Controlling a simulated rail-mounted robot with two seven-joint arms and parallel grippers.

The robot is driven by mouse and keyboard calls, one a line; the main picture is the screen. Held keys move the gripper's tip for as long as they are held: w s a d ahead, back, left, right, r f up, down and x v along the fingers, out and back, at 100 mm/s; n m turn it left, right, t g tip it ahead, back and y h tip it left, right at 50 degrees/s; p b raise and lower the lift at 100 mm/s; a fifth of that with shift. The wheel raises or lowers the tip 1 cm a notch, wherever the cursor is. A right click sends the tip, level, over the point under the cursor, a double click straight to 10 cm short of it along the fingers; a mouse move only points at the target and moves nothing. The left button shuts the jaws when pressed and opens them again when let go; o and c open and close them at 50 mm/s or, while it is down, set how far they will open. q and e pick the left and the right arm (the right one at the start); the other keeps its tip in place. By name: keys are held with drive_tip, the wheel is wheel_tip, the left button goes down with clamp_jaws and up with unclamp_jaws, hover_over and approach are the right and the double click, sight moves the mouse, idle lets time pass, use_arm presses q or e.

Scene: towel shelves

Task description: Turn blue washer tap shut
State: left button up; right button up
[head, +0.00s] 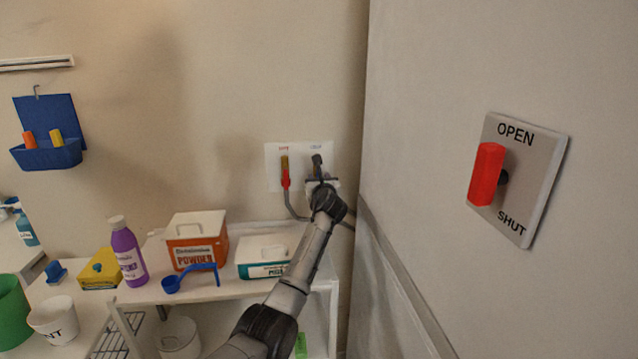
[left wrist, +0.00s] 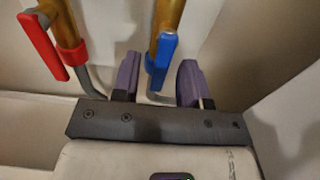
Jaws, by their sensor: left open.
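The blue tap handle (left wrist: 162,62) shows in the left wrist view on a brass pipe, hanging down and slightly tilted. My left gripper (left wrist: 159,68) is open, with one purple finger on each side of the blue handle. The handle appears to lie between the fingers, with gaps on both sides; I cannot tell the depth. In the head view my left gripper (head: 321,183) is at the wall plate (head: 301,158) and hides the blue handle; only the dark upper part of that tap (head: 317,160) shows. My right gripper is not in view.
A red tap handle (left wrist: 44,47) hangs close to the left of the blue one. A shelf (head: 210,291) below holds a powder box (head: 197,240), a white-lidded box (head: 266,256) and a purple bottle (head: 127,252). A red lever (head: 487,174) marked OPEN and SHUT is on the right panel.

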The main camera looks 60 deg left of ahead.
use_arm(q)
drive_tip(key=shift+w+a, duration=0.1)
drive_tip(key=shift+a, duration=0.1)
drive_tip(key=shift+c, duration=0.4)
clamp_jaws()
